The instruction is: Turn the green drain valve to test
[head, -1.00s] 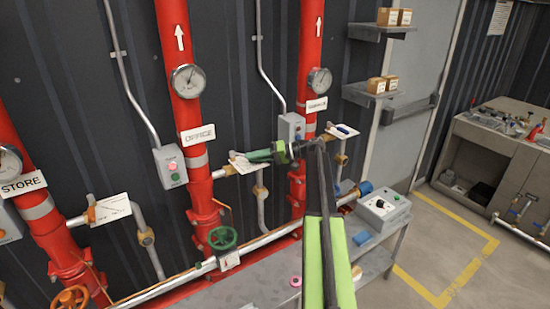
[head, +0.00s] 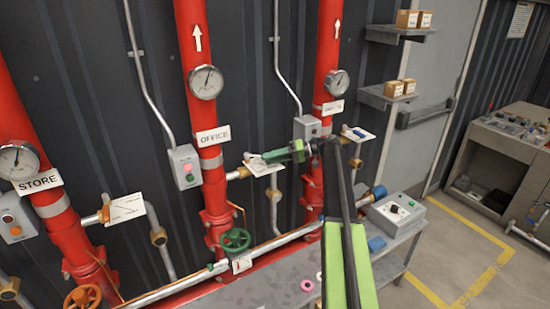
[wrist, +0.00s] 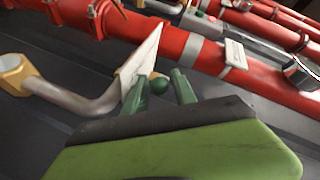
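The middle red pipe, marked OFFICE (head: 212,136), has a brass branch with a white plate (head: 266,168) at its drain valve. My gripper (head: 268,156) is at that plate from the right; its dark green fingers hide most of the valve handle. In the wrist view, my gripper (wrist: 160,76) has its two green fingers apart. A round green knob (wrist: 160,86), apparently the valve handle's end, sits between them with small gaps visible on both sides. The white plate (wrist: 143,62) stands just behind the left finger. The plate's markings are not readable.
A green handwheel (head: 236,240) is low on the OFFICE pipe. Left is the STORE pipe (head: 55,215) with an orange-handled valve (head: 104,213). Right is another red pipe (head: 326,60) with a blue-handled valve (head: 355,132). A grey bench (head: 400,240) holds a control box (head: 395,210).

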